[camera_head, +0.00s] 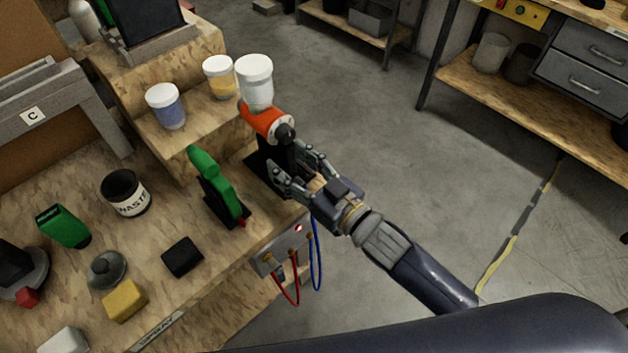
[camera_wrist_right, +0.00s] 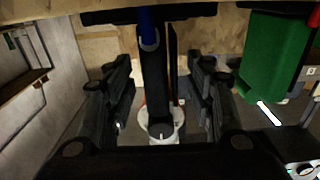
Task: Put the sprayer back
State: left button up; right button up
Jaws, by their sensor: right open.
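The sprayer has an orange body (camera_head: 266,121), a white cup on top and a dark handle. It stands upright at the right edge of the wooden bench (camera_head: 75,180), at a black holder (camera_head: 262,172). My right gripper (camera_head: 302,167) is open, its fingers on either side of the handle. In the right wrist view the dark handle (camera_wrist_right: 158,85) lies between the open fingers (camera_wrist_right: 160,105), with visible gaps at both sides. How the sprayer's lower end meets the holder is hidden. My left gripper is not in view.
A green sprayer (camera_head: 212,178) stands in its own black holder just left. White-lidded jars (camera_head: 167,108) stand on the wooden step behind.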

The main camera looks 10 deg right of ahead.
jog(key=v, duration=0.7)
jog(key=shift+s+d+b, duration=0.15)
jog(key=shift+s+b, duration=0.05)
jog(key=shift+b, duration=0.2)
